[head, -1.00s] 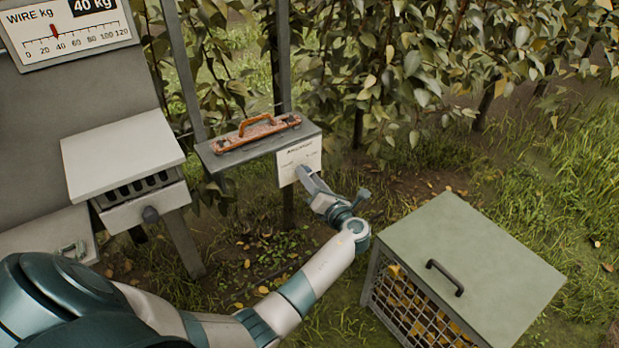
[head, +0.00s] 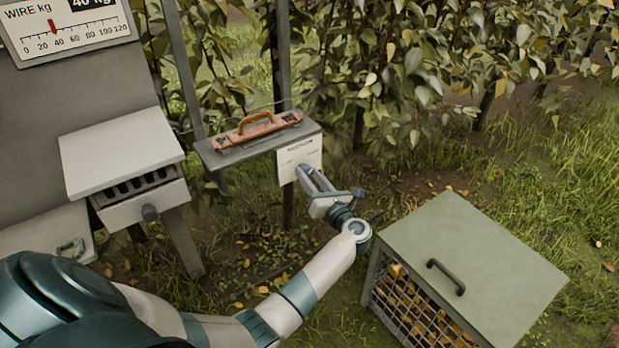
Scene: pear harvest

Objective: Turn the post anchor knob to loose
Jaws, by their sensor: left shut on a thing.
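A pale label plate (head: 299,157) hangs on the front of a grey shelf on the post; its print is too small to read. My left gripper (head: 305,176) is at the lower part of this plate. Its two fingers point up and left toward the plate, and it is shut on the post anchor knob, which the fingers hide. Whether the knob stands at loose cannot be read. My right gripper is not in view.
An orange tool with a handle (head: 257,131) lies on the grey shelf (head: 222,158) above the plate. A green-lidded crate (head: 473,262) with a mesh front stands at right. A grey cabinet with a wire gauge (head: 68,35) stands at left. Leafy branches fill the back.

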